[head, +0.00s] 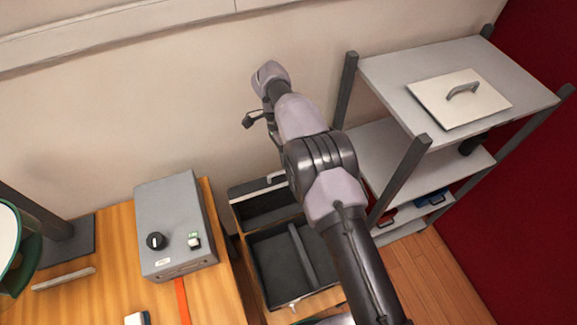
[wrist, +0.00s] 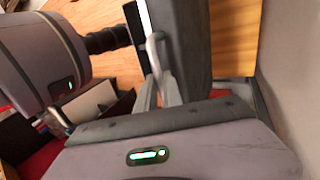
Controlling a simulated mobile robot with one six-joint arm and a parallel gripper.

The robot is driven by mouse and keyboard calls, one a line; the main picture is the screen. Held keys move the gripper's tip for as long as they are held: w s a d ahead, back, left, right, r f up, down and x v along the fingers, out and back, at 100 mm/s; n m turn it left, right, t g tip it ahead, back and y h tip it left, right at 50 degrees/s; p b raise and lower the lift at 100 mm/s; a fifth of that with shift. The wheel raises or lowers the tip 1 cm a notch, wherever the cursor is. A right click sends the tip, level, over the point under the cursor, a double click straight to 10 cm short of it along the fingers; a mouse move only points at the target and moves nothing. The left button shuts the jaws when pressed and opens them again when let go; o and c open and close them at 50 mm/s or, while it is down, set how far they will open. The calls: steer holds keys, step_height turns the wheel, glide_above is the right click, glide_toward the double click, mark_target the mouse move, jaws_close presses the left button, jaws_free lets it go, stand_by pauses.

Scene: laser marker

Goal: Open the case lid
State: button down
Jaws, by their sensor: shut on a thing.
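The dark grey case (head: 270,268) stands open beside the wooden table, with a divider inside and a pale latch at its front. Its lid (head: 262,205) is raised at the back, near the wall. In the wrist view the lid (wrist: 188,45) stands close in front of my gripper, with a pale looped handle (wrist: 154,50) on it. My gripper (wrist: 163,92) is shut on that handle. In the head view my arm hides the gripper and the right part of the lid.
A grey control box (head: 172,220) with a black knob stands on the wooden table (head: 105,285) at left. A shelf rack (head: 390,75) at right holds a square plate with a handle (head: 440,105). The wall is close behind the case.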

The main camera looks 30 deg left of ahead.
steer(key=c, duration=1.5)
jaws_free()
steer(key=shift+s+a, duration=0.1)
steer(key=shift+r, duration=0.3)
step_height(320, 180, up, 3)
steer(key=shift+a, duration=0.1)
steer(key=s+d, duration=0.3)
steer(key=s+d+r+b, duration=0.1)
steer(key=s+d, duration=0.3)
steer(key=s+d+b, duration=0.1)
steer(key=s+d, duration=0.3)
steer(key=shift+s+d+r, duration=0.15)
steer(key=shift+d+r, duration=0.05)
steer(key=shift+d, duration=0.05)
